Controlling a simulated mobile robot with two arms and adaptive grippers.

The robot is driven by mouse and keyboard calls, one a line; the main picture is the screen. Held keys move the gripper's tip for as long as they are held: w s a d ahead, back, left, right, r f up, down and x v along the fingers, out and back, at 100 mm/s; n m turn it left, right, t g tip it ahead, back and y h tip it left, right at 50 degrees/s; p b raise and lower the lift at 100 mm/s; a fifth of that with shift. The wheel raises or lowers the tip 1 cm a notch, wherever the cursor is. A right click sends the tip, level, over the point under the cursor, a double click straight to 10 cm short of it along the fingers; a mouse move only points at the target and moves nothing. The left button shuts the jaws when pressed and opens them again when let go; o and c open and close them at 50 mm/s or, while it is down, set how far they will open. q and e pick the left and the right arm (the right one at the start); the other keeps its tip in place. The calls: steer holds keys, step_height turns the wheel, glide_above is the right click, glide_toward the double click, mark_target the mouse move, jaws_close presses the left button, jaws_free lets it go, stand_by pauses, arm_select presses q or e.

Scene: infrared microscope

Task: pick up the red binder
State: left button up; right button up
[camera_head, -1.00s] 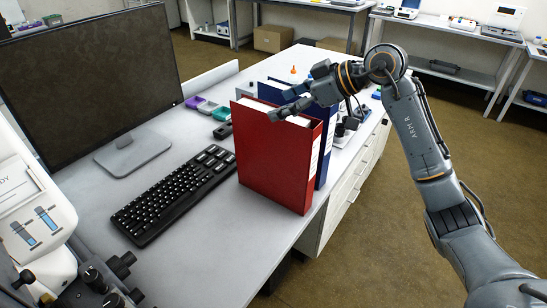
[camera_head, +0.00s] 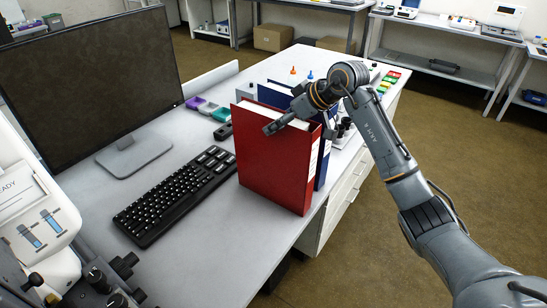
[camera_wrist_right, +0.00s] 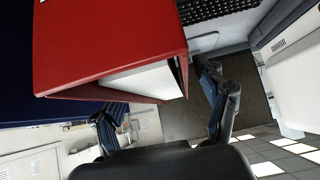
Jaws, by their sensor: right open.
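The red binder (camera_head: 277,160) stands upright near the right edge of the desk, its white pages showing at the top. My right gripper (camera_head: 283,115) is at the binder's top edge, with one finger seen across the upper front cover. The other finger is hard to make out there. In the right wrist view the open fingers of the gripper (camera_wrist_right: 165,112) are spread, and the red binder (camera_wrist_right: 110,38) lies just ahead with its top edge between them. Contact cannot be told. My left gripper is not in view.
A blue binder (camera_head: 324,160) stands right behind the red one. A black keyboard (camera_head: 175,195) lies to the left, with a monitor (camera_head: 90,90) beyond it. Small purple and teal trays (camera_head: 209,107) sit behind. The front desk surface (camera_head: 225,255) is clear.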

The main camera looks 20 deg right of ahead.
steer(key=x, duration=0.3)
steer(key=shift+a+f, duration=0.1)
steer(key=shift+a, duration=0.05)
jaws_close()
